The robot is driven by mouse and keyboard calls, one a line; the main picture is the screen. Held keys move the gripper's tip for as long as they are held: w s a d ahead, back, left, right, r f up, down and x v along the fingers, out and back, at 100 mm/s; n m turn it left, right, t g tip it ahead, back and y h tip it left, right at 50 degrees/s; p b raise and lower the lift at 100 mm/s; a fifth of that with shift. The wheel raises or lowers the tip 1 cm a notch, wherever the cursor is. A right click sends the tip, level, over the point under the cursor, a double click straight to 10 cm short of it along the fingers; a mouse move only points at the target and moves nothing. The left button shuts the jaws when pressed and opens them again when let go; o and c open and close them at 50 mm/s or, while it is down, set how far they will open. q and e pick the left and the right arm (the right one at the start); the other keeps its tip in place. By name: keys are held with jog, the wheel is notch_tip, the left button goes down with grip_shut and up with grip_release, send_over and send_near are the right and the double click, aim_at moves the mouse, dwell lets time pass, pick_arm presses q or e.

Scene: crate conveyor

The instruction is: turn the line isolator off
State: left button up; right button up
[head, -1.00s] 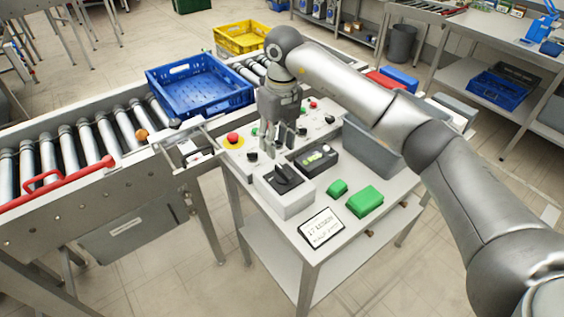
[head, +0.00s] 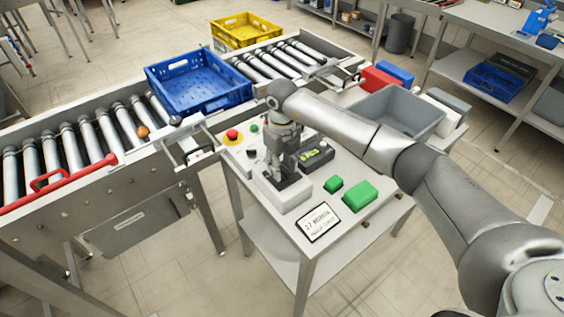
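The line isolator (head: 288,202) is a light grey box with a black rotary handle on its top, near the front left of the small table. My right gripper (head: 275,178) points down over the box, with its fingertips at the black handle. The gripper covers much of the handle, so its angle and whether the fingers touch or grip it cannot be made out. My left gripper is not in view.
A black box with green lights (head: 318,155), green blocks (head: 360,194) and a sign (head: 318,223) stand close by. A red button (head: 232,135) is behind left. A grey bin (head: 405,112) is to the right. The roller conveyor with a blue crate (head: 205,100) runs behind.

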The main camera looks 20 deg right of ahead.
grip_shut()
jog(key=shift+f+n+b, duration=0.15)
jog(key=shift+n+b, duration=0.25)
jog(key=shift+b, duration=0.4)
jog(key=n+b, duration=0.8)
jog(key=b, duration=0.1)
jog(key=shift+n, duration=0.3)
jog(key=n+b, duration=0.3)
jog(key=n, duration=0.1)
jog(key=shift+r+n+b, duration=0.2)
jog(key=shift+n+b, duration=0.85)
jog(key=shift+n, duration=1.05)
grip_release()
